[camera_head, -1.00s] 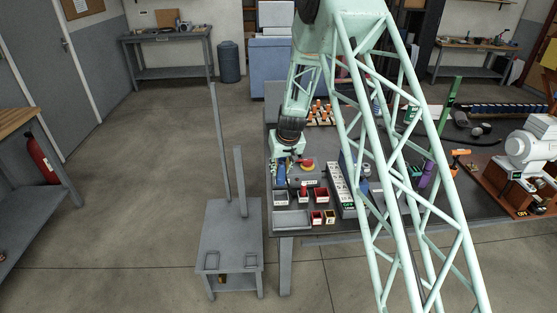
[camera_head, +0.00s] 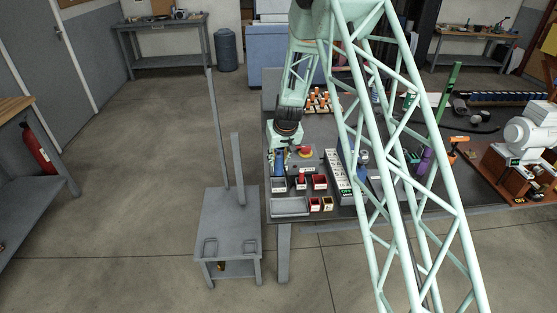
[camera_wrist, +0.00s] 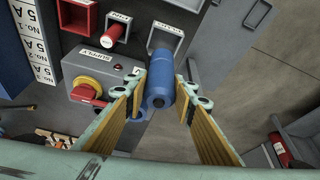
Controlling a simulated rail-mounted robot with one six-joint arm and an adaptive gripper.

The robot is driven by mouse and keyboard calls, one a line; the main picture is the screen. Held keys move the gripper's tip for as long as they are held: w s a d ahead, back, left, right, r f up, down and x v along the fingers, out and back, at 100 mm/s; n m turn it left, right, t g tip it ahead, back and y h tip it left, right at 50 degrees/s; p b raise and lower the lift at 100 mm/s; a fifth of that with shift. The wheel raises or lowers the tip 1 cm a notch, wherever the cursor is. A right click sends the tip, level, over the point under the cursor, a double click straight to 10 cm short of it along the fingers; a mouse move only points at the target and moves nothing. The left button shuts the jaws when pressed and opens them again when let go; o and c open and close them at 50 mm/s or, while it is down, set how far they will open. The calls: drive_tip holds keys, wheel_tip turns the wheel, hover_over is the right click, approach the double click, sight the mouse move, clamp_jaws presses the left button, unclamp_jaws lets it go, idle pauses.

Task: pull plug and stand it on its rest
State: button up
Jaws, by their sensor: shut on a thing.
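The blue plug (camera_wrist: 161,76) is between the two fingers of my gripper (camera_wrist: 158,99) in the wrist view. My gripper is shut on it. A blue collar-like part (camera_wrist: 137,122) shows just below it; I cannot tell whether the plug is still seated. In the head view the plug (camera_head: 279,164) is a small blue shape under my gripper, at the left edge of the workbench. An empty grey square holder (camera_wrist: 166,38) lies beyond the plug; I cannot tell for certain that it is the rest.
The grey supply box (camera_wrist: 112,66) with a red-and-yellow switch (camera_wrist: 92,88) is beside my left finger. A red cylinder (camera_wrist: 117,31) stands in a neighbouring holder. A grey tray (camera_head: 290,207) is at the bench corner. A grey stand (camera_head: 229,226) with posts is left of the bench.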

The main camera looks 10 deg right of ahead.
sight(279, 173)
drive_tip(key=shift+f+b, duration=2)
drive_tip(key=shift+f, duration=0.35)
drive_tip(key=shift+f+b, duration=1.95)
idle(0.9)
drive_tip(key=o, duration=1)
drive_tip(key=shift+r, duration=0.15)
drive_tip(key=shift+v, duration=5.85)
